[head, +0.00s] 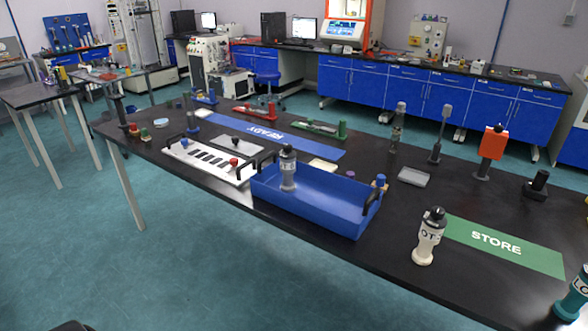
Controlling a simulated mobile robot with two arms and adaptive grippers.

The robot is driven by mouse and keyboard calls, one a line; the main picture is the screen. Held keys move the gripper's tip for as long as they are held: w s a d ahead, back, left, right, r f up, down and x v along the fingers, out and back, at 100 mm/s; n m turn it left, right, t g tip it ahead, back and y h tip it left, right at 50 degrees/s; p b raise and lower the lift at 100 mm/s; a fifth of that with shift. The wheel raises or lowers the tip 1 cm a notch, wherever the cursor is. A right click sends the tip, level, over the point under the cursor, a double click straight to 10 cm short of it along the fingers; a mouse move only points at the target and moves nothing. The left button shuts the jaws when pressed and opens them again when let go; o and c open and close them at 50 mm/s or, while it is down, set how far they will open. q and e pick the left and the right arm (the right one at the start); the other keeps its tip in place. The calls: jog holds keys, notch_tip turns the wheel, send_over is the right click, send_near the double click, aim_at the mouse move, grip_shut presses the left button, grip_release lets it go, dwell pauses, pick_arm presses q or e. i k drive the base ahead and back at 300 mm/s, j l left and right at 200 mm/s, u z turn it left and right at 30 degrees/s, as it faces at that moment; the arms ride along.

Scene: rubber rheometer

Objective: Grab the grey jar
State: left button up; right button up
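A grey jar (288,172) with a dark lid stands upright inside the blue tray (318,207), at its left part near the left handle. A taller grey bottle-like item (397,130) stands farther back on the table, and I cannot tell exactly what it is. A cream jar (429,238) with a dark lid and lettering stands right of the tray, beside the green STORE mat (508,248). Neither of my grippers shows in the head view.
A teal jar (573,297) stands at the right front edge of the black table (372,270). A white slotted tray (206,163) lies left of the blue tray. A blue READY mat (270,137) lies behind. An orange device on a stand (492,145) is at back right.

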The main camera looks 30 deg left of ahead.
aim_at(288, 162)
jog(key=i+l+u, duration=0.2)
jog(key=i, duration=0.25)
jog(key=i+u, duration=0.15)
jog(key=i, duration=0.3)
jog(key=i+l+u, duration=0.2)
jog(key=i, duration=0.25)
